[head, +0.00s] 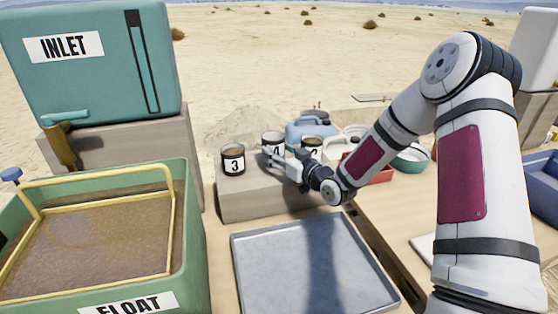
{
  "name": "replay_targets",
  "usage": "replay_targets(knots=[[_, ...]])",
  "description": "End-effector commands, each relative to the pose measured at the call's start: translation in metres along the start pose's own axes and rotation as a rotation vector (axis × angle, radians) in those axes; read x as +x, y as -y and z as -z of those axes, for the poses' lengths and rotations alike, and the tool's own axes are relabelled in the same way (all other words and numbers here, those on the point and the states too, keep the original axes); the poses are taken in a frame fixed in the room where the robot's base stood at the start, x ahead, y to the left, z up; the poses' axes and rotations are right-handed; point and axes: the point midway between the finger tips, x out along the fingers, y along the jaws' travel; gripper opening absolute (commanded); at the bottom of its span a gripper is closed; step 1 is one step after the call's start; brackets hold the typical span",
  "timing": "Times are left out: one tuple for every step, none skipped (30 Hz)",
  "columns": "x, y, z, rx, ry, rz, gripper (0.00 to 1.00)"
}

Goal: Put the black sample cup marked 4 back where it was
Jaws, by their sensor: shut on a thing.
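The black sample cup marked 4 (273,138) is in the head view, upright at the top of the grey block (265,201), between two other cups. My gripper (277,158) reaches it from the right and is shut on it. The fingers cover the lower part of the cup and most of its label. I cannot tell whether its base touches the block. The black cup marked 3 (233,161) stands on the block to the left. Another dark cup, seemingly marked 2 (312,144), stands to the right, partly hidden by my gripper.
A bare metal tray (315,265) lies in front of the block. The green FLOAT tank (190,225) and teal INLET box (95,75) are at left. A blue jug (308,130), a red tray (378,175) and a green bowl (412,160) are behind and right.

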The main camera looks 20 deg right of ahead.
Motion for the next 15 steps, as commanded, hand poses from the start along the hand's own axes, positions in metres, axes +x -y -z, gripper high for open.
replay_targets(knots=[[0.000, -0.001, -0.012, 0.003, 0.003, -0.001, 0.15], [0.001, -0.001, -0.017, 0.003, 0.003, -0.001, 0.15], [0.001, -0.001, -0.021, 0.002, 0.002, -0.001, 0.15], [0.001, -0.001, -0.023, 0.002, 0.002, -0.001, 0.15], [0.001, -0.001, -0.024, 0.001, 0.001, -0.001, 0.15], [0.001, -0.001, -0.025, 0.000, 0.000, -0.001, 0.15], [0.001, -0.001, -0.024, 0.000, 0.000, -0.001, 0.15], [0.001, -0.001, -0.024, -0.001, 0.000, -0.001, 0.15], [0.001, -0.001, -0.024, -0.001, 0.000, -0.001, 0.15], [0.001, -0.001, -0.024, -0.001, 0.000, -0.001, 0.15], [0.001, -0.001, -0.024, -0.001, 0.000, -0.001, 0.15], [0.001, -0.001, -0.024, -0.001, 0.000, -0.001, 0.15], [0.001, -0.001, -0.024, -0.001, 0.000, -0.001, 0.15], [0.001, -0.001, -0.025, -0.001, 0.000, -0.001, 0.15], [0.001, -0.001, -0.027, -0.001, 0.000, -0.001, 0.15]])
